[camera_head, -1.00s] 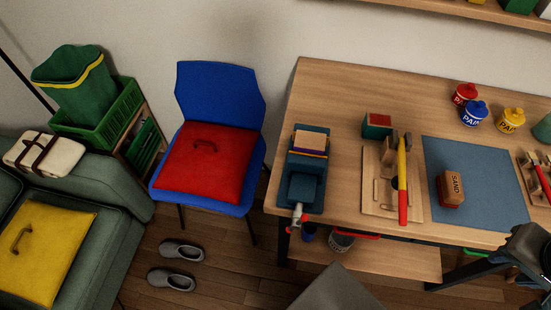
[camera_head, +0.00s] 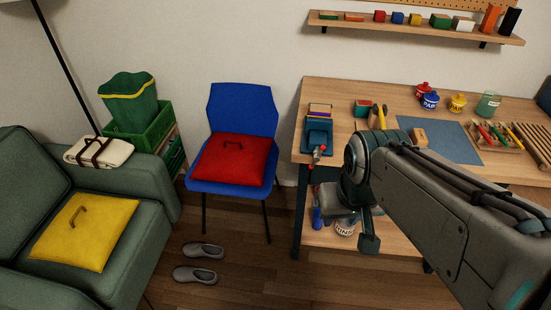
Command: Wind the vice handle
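The blue-green vice (camera_head: 318,136) stands at the left end of the wooden workbench (camera_head: 335,90). Blocks or boards in several colours show at its back. Its handle (camera_head: 318,154), with a grey shaft and red on it, sticks out past the bench's front edge. My gripper (camera_head: 369,243) is at the end of my arm, low in front of the bench and to the right of and below the handle, apart from it in the picture. I cannot tell whether its fingers are open. My arm hides part of the bench front and the lower shelf.
A blue chair (camera_head: 243,110) with a red cushion (camera_head: 231,159) stands left of the bench. Grey slippers (camera_head: 195,275) lie on the floor. A green sofa (camera_head: 160,185) is at the left. Paint pots (camera_head: 430,101) and a blue mat (camera_head: 465,150) are on the bench.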

